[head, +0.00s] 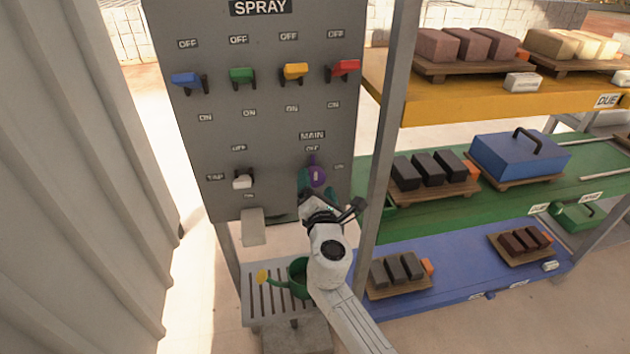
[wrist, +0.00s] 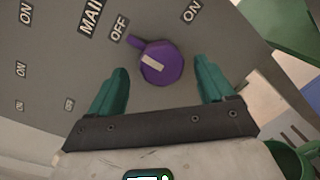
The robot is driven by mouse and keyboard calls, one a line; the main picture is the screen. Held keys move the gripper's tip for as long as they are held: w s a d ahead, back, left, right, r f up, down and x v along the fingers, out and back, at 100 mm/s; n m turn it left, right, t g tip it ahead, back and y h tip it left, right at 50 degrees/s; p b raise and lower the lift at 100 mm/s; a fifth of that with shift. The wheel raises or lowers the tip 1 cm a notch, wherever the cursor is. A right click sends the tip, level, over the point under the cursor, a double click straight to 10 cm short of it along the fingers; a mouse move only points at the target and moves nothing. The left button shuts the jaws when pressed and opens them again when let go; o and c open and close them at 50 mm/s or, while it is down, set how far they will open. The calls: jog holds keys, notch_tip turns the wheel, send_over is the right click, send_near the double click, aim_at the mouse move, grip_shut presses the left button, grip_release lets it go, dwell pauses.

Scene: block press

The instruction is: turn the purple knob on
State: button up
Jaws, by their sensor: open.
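The purple knob (head: 316,176) is on the grey control panel (head: 270,120), under the MAIN label, with OFF above it and ON to its right. In the wrist view the purple knob (wrist: 160,62) has a pointer tab towards the OFF label and a pale stripe on its face. My gripper (head: 318,190) is in front of the knob. In the wrist view my gripper (wrist: 162,85) is open, with its green fingers apart on either side below the knob. I cannot tell whether a finger touches it.
Blue (head: 186,79), green (head: 242,75), yellow (head: 295,71) and red (head: 345,68) levers sit higher on the panel, with a white tap lever (head: 242,182) to the left. A green watering can (head: 298,278) stands below. A grey post (head: 388,130) and shelves with blocks are at right.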

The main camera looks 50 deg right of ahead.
jog(key=shift+x, duration=1.15)
jog(key=shift+c, duration=0.4)
jog(key=c, duration=1)
